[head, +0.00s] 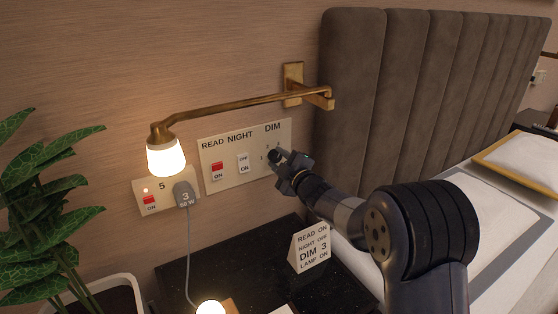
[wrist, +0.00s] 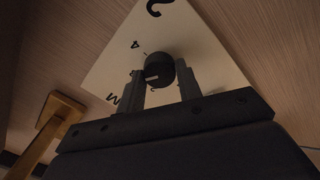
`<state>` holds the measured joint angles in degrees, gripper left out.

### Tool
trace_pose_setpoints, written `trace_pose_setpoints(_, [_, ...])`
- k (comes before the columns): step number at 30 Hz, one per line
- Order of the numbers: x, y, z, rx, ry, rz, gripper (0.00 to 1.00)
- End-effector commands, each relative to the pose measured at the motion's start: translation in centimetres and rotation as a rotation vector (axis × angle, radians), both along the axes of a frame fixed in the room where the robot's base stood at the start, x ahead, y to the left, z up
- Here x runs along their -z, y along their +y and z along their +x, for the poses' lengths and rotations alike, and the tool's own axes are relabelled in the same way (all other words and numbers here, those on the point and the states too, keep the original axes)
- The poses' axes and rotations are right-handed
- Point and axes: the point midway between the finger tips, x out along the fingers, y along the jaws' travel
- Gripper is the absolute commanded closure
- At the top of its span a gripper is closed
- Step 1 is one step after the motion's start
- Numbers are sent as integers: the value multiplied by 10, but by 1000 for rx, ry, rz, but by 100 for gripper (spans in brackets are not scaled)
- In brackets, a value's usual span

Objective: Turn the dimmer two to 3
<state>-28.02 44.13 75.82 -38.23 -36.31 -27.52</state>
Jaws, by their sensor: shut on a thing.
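The dimmer is a round black knob (wrist: 158,68) on a cream wall panel (head: 230,160) under the label DIM. My gripper (head: 278,160) reaches the panel's right part and mostly hides the knob in the head view. In the wrist view the two fingers of my gripper (wrist: 160,84) stand on either side of the knob and are shut on it. A short white mark shows on the knob's lower left in the wrist view. A 4 is readable beside the knob there; other figures are partly hidden. I cannot tell which number the mark meets.
Red READ switch (head: 218,171) and white NIGHT switch (head: 243,163) sit left of the dimmer. A brass lamp arm (head: 240,102) juts above. A socket plate (head: 150,196) with a plug is lower left. A card reading DIM 3 (head: 310,247) stands on the dark bedside top (head: 225,262).

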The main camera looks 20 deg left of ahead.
Motion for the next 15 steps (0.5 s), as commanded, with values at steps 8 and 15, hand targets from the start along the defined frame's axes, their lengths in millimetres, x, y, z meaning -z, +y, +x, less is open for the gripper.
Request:
trace_pose_setpoints(8, [1,0,0,0,0,-2,50])
trace_pose_setpoints(15, [0,0,0,1,0,-1,45])
